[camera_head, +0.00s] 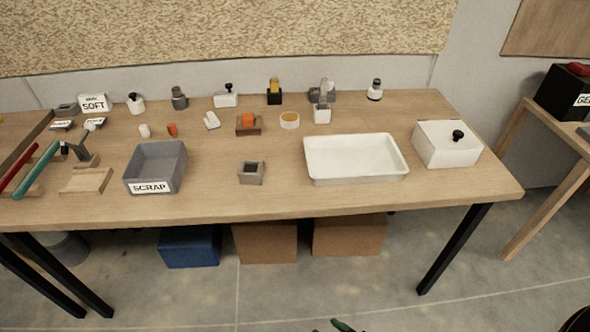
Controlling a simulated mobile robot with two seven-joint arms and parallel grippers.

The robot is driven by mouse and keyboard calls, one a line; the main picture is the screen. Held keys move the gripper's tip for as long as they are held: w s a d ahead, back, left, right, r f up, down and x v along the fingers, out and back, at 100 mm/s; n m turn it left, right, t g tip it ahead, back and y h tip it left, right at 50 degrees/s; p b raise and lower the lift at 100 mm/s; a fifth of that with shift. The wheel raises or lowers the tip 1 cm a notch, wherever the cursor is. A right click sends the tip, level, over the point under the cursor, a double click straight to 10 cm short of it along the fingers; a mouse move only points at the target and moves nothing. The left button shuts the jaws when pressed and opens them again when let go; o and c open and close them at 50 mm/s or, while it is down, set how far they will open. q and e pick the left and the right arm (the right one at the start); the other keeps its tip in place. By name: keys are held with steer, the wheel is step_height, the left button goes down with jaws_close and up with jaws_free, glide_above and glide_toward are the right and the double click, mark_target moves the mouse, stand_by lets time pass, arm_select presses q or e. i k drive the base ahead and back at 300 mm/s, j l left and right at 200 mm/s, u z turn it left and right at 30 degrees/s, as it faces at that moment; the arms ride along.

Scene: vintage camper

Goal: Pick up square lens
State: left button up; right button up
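I cannot tell for sure which object is the square lens. A small grey-brown square piece with a dark square opening (251,173) stands alone near the table's front middle. An orange block (248,119) sits in a brown square holder (248,130) behind it. A small white square block (322,114) stands further back to the right. Neither of my grippers shows clearly; only small dark parts appear at the bottom edge and bottom right corner.
The wooden table (230,205) carries a grey SCRAP bin (170,165), a white tray (355,178), and a white lidded box (446,146). The table's front strip is clear.

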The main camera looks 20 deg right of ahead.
mark_target(248, 119)
steer(key=i+j+z, duration=0.1)
steer(key=z, duration=0.4)
steer(key=i+j+z, duration=0.15)
steer(key=z, duration=0.35)
steer(key=i+j, duration=0.15)
steer(key=j, duration=0.2)
steer(key=i+j, duration=0.15)
steer(key=j, duration=0.15)
steer(key=i+j, duration=0.15)
steer(key=j, duration=0.2)
